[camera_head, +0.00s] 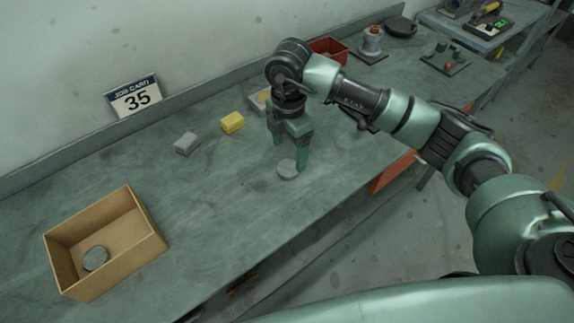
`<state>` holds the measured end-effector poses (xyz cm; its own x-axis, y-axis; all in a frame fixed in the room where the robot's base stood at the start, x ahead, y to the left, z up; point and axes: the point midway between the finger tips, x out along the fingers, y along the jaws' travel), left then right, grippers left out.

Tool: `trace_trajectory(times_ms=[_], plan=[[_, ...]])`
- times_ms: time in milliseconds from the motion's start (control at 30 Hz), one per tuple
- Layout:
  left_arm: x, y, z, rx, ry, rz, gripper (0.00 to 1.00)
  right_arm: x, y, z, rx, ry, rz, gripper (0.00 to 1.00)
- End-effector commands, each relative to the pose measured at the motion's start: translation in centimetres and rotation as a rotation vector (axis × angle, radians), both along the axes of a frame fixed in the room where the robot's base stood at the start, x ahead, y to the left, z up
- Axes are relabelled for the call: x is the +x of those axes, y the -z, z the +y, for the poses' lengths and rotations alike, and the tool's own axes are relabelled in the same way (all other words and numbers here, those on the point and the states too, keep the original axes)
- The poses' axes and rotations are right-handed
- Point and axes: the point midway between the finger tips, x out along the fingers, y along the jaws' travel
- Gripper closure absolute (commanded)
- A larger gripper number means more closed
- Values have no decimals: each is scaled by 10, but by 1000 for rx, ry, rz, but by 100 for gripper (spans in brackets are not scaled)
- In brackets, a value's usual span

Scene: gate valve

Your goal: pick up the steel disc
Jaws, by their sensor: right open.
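A small round light-grey steel disc (287,170) lies on the workbench, near the middle of the view. My right gripper (290,160) points down right at the disc, with its fingers open. One green finger stands at the disc's right side, and the other is at its upper left. The fingers partly overlap the disc, and I cannot tell whether they touch it. A darker grey round piece (95,258) lies inside an open cardboard box (128,218) at the lower left. My left gripper is not in view.
A grey block (187,144) and a yellow block (232,122) lie left of the gripper. A job card (134,97) reading 35 stands at the back. A red bin (328,48) and a valve part (371,42) are farther off. The bench between box and disc is clear.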

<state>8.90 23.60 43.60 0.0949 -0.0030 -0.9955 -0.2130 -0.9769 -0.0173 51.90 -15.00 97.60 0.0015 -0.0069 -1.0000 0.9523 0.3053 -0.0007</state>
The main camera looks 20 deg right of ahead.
Motion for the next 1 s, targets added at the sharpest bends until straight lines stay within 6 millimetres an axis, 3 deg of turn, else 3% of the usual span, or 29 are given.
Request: trace_trajectory(times_ms=[400,700,767,1000], plan=[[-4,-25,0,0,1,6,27,1,54,2,5,-4,4,23],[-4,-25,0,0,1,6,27,2,62,2,6,-5,1,23],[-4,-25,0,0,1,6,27,2,62,2,6,-5,1,37],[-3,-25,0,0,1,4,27,2,62,2,6,-5,1,100]])
